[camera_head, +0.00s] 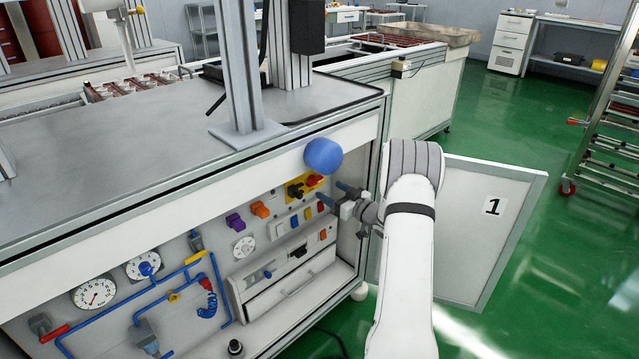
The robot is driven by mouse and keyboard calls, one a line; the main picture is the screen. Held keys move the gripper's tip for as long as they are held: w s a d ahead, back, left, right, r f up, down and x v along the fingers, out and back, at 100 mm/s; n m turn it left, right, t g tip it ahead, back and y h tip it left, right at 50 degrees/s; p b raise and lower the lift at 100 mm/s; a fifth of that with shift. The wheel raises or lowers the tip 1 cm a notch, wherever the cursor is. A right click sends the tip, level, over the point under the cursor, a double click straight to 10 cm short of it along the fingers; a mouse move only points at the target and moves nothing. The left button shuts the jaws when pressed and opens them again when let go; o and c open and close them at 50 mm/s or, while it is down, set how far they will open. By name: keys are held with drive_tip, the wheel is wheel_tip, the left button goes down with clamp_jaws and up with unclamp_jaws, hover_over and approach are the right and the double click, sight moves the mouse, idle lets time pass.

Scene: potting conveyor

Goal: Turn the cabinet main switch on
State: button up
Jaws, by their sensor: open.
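The cabinet panel (262,240) is open at the front of the bench. Near its upper right is a yellow plate (291,197) with a dark rotary switch (296,189) on it, which looks like the main switch. A red knob (315,180) sits beside it at the upper right. The switch's exact angle is too small to read. My gripper (335,193) is open and empty, just right of the yellow plate and apart from the switch. Its two blue-grey fingers point left towards the panel. My white arm hides part of the cabinet's right edge.
The cabinet door (478,220), marked 1, stands open to the right behind my arm. A blue ball-shaped knob (323,156) juts out above the switch.

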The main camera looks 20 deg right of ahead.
sight(317, 183)
drive_tip(key=b+x, duration=0.2)
drive_tip(key=x, duration=0.5)
drive_tip(key=shift+c, duration=0.4)
drive_tip(key=c, duration=0.6)
